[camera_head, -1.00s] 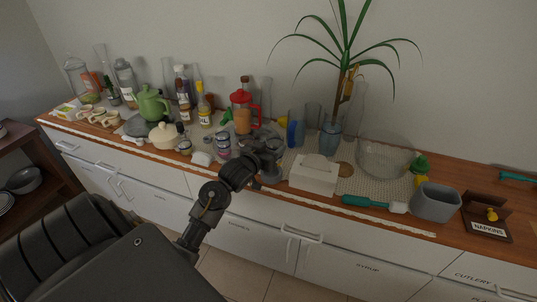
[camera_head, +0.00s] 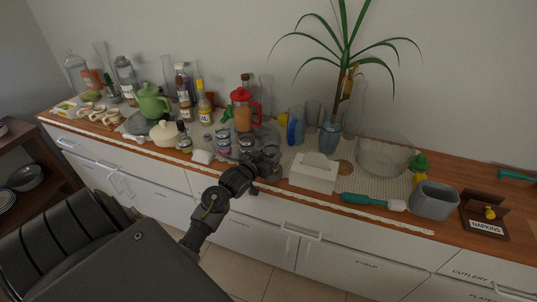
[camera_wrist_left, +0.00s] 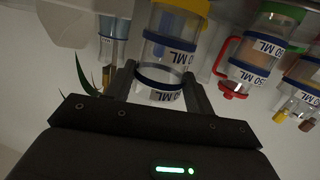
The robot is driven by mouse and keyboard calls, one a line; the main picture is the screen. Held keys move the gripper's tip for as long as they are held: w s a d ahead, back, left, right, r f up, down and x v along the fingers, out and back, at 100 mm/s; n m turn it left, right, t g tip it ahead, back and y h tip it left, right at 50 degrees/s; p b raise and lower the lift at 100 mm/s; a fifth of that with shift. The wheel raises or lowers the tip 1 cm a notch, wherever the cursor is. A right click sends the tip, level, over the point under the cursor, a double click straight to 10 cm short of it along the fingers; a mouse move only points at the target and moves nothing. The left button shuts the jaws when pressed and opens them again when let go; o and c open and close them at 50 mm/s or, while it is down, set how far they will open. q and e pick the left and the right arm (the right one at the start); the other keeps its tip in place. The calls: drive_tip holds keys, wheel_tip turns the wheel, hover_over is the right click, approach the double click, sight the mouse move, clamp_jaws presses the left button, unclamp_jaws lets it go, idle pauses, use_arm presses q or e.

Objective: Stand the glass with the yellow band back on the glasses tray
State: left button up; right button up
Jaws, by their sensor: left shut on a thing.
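My left gripper (camera_head: 270,164) is over the front part of the counter in the head view, and its arm hides part of what lies behind. In the left wrist view its two fingers (camera_wrist_left: 160,92) are shut around a clear glass (camera_wrist_left: 165,56) with a yellow band, blue stripes and an ML label. This glass is hard to make out in the head view. Other small banded glasses (camera_head: 223,143) stand left of the gripper. The wrist view shows a green-banded glass (camera_wrist_left: 279,14) to the right. I cannot make out the glasses tray clearly. My right gripper is not in view.
A red-lidded press (camera_head: 243,112) stands behind the glasses. A white tissue box (camera_head: 314,174) is close to the right of the gripper. A potted plant (camera_head: 330,135) and a glass bowl (camera_head: 385,156) stand farther right. The counter is crowded.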

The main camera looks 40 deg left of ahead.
use_arm(q)
drive_tip(key=shift+f, duration=0.55)
drive_tip(key=o, duration=1.1)
drive_tip(key=shift+r, duration=0.65)
drive_tip(key=b+v, duration=0.1)
drive_tip(key=v, duration=1.1)
